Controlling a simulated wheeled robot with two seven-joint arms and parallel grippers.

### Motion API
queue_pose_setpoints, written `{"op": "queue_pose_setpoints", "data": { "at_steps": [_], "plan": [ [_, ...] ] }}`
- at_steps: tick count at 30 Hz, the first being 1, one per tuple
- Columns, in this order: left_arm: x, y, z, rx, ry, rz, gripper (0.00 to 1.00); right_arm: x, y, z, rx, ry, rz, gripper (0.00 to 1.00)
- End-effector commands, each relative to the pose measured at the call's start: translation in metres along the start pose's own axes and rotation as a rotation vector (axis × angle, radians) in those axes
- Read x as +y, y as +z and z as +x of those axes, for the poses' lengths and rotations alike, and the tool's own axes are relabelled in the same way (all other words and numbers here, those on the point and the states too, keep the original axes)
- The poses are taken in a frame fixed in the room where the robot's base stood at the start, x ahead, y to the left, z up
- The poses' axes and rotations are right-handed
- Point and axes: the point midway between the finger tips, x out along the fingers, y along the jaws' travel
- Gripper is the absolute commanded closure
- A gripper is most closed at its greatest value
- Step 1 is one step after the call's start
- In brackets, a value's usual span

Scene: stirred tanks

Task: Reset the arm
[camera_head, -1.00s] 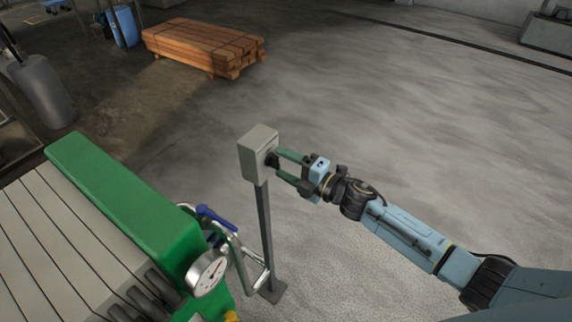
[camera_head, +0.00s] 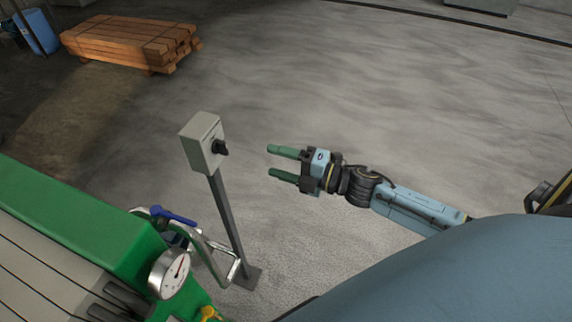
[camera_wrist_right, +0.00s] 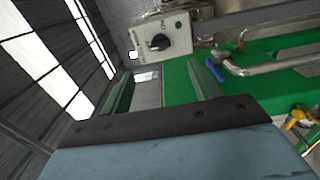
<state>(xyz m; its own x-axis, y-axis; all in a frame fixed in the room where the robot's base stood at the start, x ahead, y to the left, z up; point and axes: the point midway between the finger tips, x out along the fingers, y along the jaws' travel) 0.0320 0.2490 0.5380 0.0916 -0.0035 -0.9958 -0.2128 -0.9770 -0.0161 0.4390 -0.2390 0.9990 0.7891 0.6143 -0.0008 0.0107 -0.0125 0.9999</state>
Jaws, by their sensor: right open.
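My right gripper (camera_head: 284,164) is open and empty, with its two green fingers pointing left in the head view. It is apart from the grey switch box (camera_head: 201,141), which stands to its left on a dark post (camera_head: 229,222). The box has a black rotary knob (camera_head: 220,147) on its right face. In the right wrist view, the gripper's fingers (camera_wrist_right: 160,88) show apart with nothing between them. The box's face with the black knob (camera_wrist_right: 159,42) is beyond them. My left gripper is not in view.
A green machine (camera_head: 85,215) with a pressure gauge (camera_head: 169,273), a blue-handled valve (camera_head: 173,215) and bent pipes is at the lower left. A stack of timber (camera_head: 128,42) lies at the back left, near a blue barrel (camera_head: 38,31). The floor around the gripper is clear.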

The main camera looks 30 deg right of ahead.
Motion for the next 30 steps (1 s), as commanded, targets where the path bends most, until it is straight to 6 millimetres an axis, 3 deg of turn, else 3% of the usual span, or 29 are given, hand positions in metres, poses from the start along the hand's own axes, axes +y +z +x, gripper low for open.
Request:
{"op": "queue_pose_setpoints", "data": {
  "at_steps": [6,23,26,29,30],
  "plan": [
    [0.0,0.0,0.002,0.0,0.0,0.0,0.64,0.0,0.0,-0.015,0.001,0.0,0.0,0.38],
    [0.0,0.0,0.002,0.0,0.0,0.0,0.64,-0.001,0.0,-0.016,-0.003,-0.001,0.005,0.38],
    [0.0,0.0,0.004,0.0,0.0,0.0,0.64,-0.019,0.008,-0.019,-0.046,-0.024,0.055,0.38],
    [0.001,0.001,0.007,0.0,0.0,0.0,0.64,-0.064,0.024,-0.029,-0.154,-0.079,0.181,0.38],
    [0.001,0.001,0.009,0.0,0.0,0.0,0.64,-0.089,0.031,-0.036,-0.211,-0.108,0.25,0.38]
  ]
}}
